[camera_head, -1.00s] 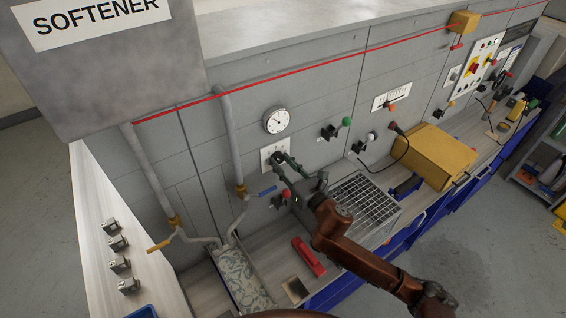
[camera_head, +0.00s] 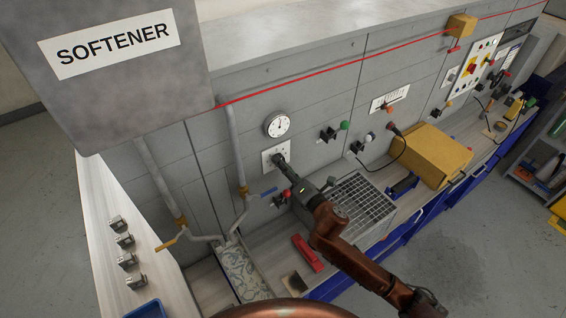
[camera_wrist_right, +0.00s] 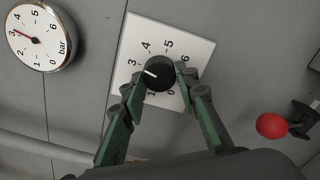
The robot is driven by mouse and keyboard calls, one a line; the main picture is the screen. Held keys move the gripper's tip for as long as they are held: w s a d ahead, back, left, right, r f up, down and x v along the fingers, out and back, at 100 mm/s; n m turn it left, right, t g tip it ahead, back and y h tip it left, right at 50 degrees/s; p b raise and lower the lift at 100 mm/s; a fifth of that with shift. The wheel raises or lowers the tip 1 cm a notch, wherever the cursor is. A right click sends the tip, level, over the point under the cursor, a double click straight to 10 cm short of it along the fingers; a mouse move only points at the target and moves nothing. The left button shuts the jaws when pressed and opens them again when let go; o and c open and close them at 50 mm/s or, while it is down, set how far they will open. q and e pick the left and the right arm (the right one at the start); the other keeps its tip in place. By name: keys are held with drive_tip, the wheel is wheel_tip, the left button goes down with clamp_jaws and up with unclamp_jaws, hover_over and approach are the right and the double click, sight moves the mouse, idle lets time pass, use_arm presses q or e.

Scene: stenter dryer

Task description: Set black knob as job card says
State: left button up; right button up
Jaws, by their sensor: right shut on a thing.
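The black knob (camera_wrist_right: 160,73) sits on a white dial plate (camera_wrist_right: 178,30) numbered 0 to 6. The plate also shows in the head view (camera_head: 268,154), where my gripper covers the knob. The knob's white mark points left in the wrist view, near the 3 and partly beside a finger. My right gripper (camera_wrist_right: 161,77) is shut on the knob, one green finger on each side. It reaches the panel in the head view (camera_head: 280,162). A round bar gauge (camera_wrist_right: 40,36) has its needle near 3; it hangs above the plate (camera_head: 277,125). I cannot make out a job card.
A red ball-ended lever (camera_wrist_right: 271,126) is right of the plate. A red object (camera_head: 307,252) lies on the bench. A yellow box (camera_head: 430,157) is farther right.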

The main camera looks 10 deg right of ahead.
drive_tip(key=m+p, duration=0.2)
drive_tip(key=m, duration=0.4)
drive_tip(key=shift+r, duration=0.1)
drive_tip(key=shift+m, duration=0.4)
drive_tip(key=o, duration=1.1)
drive_tip(key=shift+o, duration=0.2)
drive_tip(key=v, duration=1.2)
